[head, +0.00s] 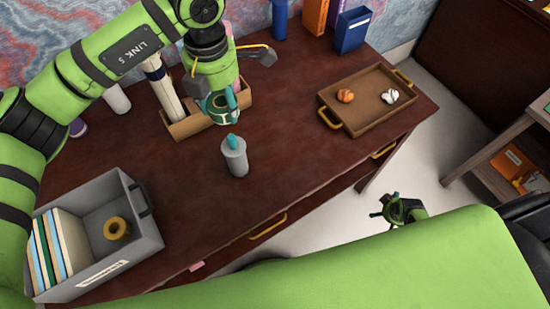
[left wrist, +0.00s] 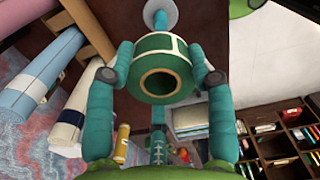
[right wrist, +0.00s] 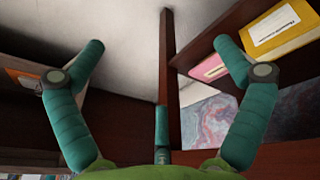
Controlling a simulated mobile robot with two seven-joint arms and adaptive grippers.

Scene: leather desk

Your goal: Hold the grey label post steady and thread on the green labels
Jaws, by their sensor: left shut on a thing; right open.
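The grey label post (head: 235,163) stands upright near the middle of the desk, with a teal tip on top. It also shows at the top of the left wrist view (left wrist: 172,8). My left gripper (head: 222,105) is above the desk, just behind the post in the head view. It is shut on a green label (left wrist: 138,70), a ring with pale bands and an open hole. The label is apart from the post. My right gripper (head: 398,208) is open and empty, off the desk's front edge over the floor. It is well away from the post.
A grey bin (head: 148,235) with books and a yellow ring (head: 117,228) stands at the left. A brown tray (head: 352,121) with an orange and a white item is at the right. A wooden holder (head: 187,127) with rolls stands behind the left gripper. Desk around the post is clear.

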